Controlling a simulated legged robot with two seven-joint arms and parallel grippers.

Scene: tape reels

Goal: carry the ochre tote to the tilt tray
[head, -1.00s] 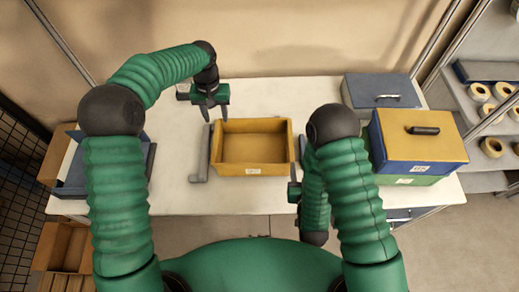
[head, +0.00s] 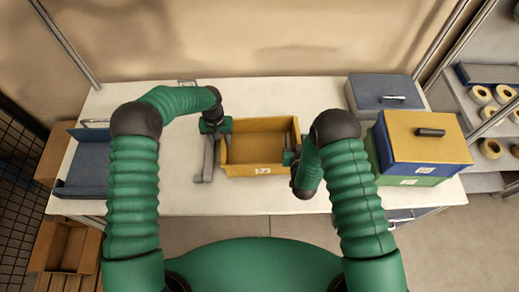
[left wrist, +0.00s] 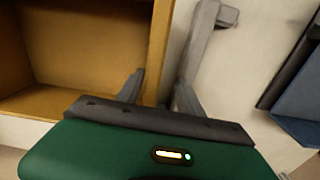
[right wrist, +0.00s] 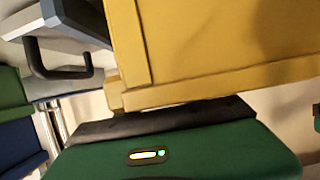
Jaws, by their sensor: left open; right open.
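The ochre tote (head: 262,170) stands upright on the table, open at the top and empty, with a small white label on its front. My left gripper (head: 219,143) is open at the tote's left wall. In the left wrist view its fingers (left wrist: 158,92) stand apart on either side of the tote wall (left wrist: 158,45). My right gripper (head: 291,158) is open at the tote's right wall; in the right wrist view the tote (right wrist: 220,50) hides its fingers. The blue-grey tray (head: 87,165), seemingly the tilt tray, stands at the table's left end, partly behind my left arm.
A grey bracket (head: 208,160) lies just left of the tote. At right are a grey lidded case (head: 385,92) and an ochre-topped box (head: 423,135). Shelves with tape reels (head: 480,94) stand beyond. Bare table (head: 180,185) lies between tray and bracket.

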